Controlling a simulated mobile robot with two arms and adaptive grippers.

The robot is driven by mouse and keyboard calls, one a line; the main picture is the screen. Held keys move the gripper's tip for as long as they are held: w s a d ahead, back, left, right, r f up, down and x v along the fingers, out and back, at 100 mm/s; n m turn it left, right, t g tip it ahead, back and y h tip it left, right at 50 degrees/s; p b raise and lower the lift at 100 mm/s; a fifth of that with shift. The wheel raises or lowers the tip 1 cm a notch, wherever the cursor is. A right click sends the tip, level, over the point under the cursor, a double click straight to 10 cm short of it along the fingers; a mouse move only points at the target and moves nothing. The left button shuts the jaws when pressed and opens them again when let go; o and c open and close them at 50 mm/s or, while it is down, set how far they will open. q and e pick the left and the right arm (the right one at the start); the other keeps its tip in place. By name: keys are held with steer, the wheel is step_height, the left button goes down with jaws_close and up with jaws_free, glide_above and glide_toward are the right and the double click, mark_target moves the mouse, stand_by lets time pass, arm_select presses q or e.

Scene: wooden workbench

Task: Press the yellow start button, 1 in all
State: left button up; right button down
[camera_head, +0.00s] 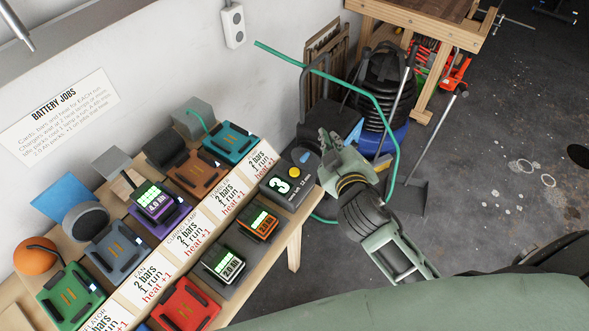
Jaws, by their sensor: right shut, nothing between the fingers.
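The yellow start button (294,172) is a small round knob on a dark grey box (290,196) at the right end of the workbench. My right gripper (326,145) is grey-green, shut and empty. It appears just right of the box, apart from the button in the picture. Its height above the box is hard to tell. My left gripper is not in view.
The workbench carries coloured battery docks, including a teal one (230,142) and a red one (186,304). Battery packs (258,222) with lit displays stand near the box. A green hose (352,86), a black ribbed vacuum (385,95) and a dustpan (411,197) stand beyond the gripper.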

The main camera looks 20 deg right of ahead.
steer(key=w+a+r+n+t+y, duration=0.2)
steer(key=w+a+r+n+t, duration=0.1)
steer(key=r+n, duration=0.15)
steer(key=w+a+r+n+t+y, duration=0.2)
steer(key=w+a+r+n, duration=0.1)
steer(key=r, duration=0.3)
steer(key=w+a+n+g+y, duration=0.1)
steer(key=a+n+g+y, duration=0.2)
steer(key=a+n+y, duration=0.8)
step_height(320, 180, down, 9)
steer(key=w+d+n+g+h, duration=0.1)
steer(key=d+n+g, duration=0.1)
steer(key=n+g, duration=0.6)
steer(key=w+d+f+n+g+h, duration=0.1)
steer(key=d+f+n+h, duration=0.2)
steer(key=d+f, duration=0.4)
steer(key=shift+w+d+f+g+h, duration=0.15)
steer(key=shift+w+d+g+h, duration=0.2)
steer(key=shift+d+h, duration=0.55)
steer(key=shift+s+f, duration=0.1)
steer(key=shift+f, duration=0.05)
